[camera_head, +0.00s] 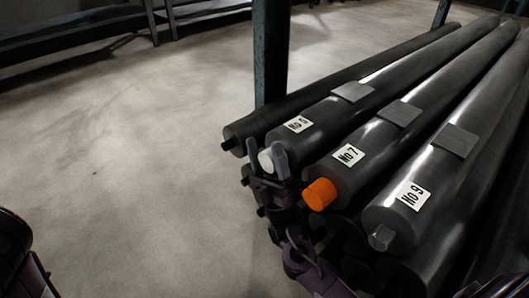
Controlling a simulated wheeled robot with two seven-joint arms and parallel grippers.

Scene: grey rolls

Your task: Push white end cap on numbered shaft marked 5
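The roll labelled No 5 (326,119) lies at the left of the upper row, its label tilted and small. The white end cap (266,160) is at the near end of this roll, in line with its shaft. My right gripper (267,158) comes up from below, with one finger on each side of the cap, and looks shut on it. The fingers hide the shaft, so I cannot tell whether the cap is seated on it. My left arm (18,258) shows only at the lower left edge; its gripper is out of view.
Roll No 7 (378,139) has an orange cap (319,194) close to the right of my gripper. Roll No 9 (433,176) has a bare grey shaft end (382,238). More rolls lie underneath. A teal post (271,50) stands behind. The floor at left is clear.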

